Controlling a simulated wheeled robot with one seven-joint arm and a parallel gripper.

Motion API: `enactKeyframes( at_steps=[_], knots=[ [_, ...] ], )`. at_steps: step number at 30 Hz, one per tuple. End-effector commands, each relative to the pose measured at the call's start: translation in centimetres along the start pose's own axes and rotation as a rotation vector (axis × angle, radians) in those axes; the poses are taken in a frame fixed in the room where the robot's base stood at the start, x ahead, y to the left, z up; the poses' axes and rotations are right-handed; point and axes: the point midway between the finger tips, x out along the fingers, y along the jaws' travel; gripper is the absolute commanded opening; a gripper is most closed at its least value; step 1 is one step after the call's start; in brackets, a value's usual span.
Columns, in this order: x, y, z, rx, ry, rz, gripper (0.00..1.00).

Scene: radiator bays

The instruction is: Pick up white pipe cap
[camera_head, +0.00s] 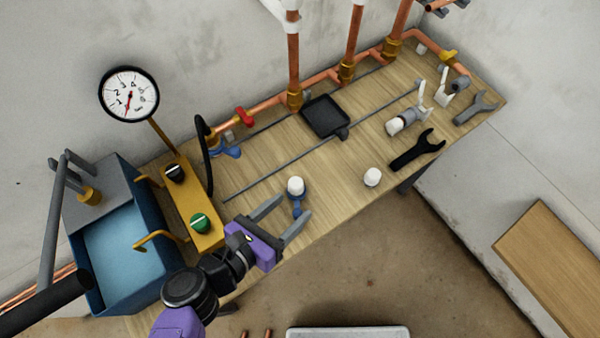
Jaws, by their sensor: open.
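A white pipe cap (372,177) stands alone on the wooden bench near its front edge. Another white cap-like piece (295,186) sits by a small blue part (297,205); I cannot tell whether they are joined. My gripper (294,208) is open, its grey fingers pointing up and to the right. The blue part shows between the fingers, and the white piece is just past the fingertips. The lone cap is to the right of the gripper, apart from it. I cannot tell the gripper's height above the bench.
A black wrench (417,150), a grey wrench (477,107) and a grey fitting with a white end (404,122) lie to the right. A black tray (325,116) lies behind. Copper pipes (293,70) rise at the back. A yellow valve box (185,205) and blue tank (125,235) stand left.

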Motion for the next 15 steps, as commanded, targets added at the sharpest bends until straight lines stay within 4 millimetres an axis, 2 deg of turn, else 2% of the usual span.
enactKeyframes(
  at_steps=[6,15],
  knots=[
    [0.9,1.9,1.2,0.189,0.005,-0.017,0.58],
    [3.5,2.0,1.5,0.217,0.005,-0.021,0.58]
  ],
)
